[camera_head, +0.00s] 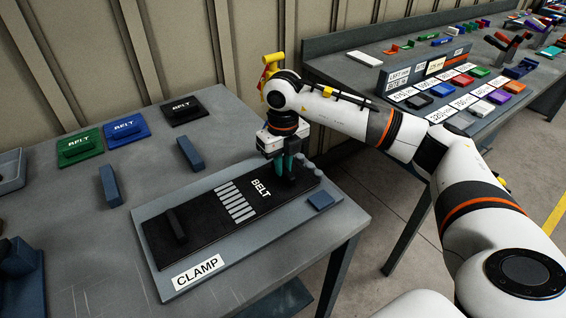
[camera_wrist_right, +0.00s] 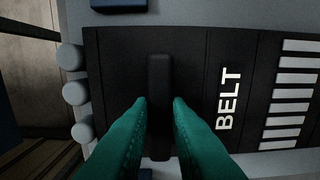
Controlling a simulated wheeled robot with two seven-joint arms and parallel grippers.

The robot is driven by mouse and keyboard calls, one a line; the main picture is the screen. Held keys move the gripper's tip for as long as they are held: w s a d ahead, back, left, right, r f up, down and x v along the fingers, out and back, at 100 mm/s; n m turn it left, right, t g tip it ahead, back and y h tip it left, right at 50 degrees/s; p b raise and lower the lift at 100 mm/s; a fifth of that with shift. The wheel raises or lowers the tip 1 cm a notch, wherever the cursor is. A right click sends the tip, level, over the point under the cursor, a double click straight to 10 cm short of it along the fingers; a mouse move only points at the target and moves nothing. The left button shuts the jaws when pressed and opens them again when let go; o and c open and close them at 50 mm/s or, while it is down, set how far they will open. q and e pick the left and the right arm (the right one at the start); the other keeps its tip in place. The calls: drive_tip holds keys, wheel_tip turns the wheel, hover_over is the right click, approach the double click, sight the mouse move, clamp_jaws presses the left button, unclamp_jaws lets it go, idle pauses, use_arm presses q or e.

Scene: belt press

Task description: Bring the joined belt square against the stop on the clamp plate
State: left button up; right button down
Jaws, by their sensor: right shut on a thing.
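The joined belt (camera_head: 210,225) is a black slab with a white BELT label, a row of white strips and two raised grips. It lies flat on the grey clamp plate (camera_head: 335,222), roughly in line with it. The stop, a row of round grey pegs (camera_wrist_right: 76,93), stands at the plate's far end. The belt's end edge runs close along the pegs; I cannot tell whether it touches all of them. My right gripper (camera_head: 289,176) is shut on the belt's far grip (camera_wrist_right: 160,75), with its green fingers either side. My left gripper is not in view.
A blue block (camera_head: 320,200) sits on the plate beside the belt. Blue bars (camera_head: 190,153) stand left of the plate. Green (camera_head: 81,147), blue (camera_head: 126,128) and black (camera_head: 183,109) belt pieces lie at the back. A second bench (camera_head: 450,95) holds labelled parts.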

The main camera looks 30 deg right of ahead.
drive_tip(key=c, duration=1.3)
unclamp_jaws()
drive_tip(key=shift+r, duration=0.1)
wheel_tip(320, 180, up, 12)
drive_tip(key=shift+b, duration=0.4)
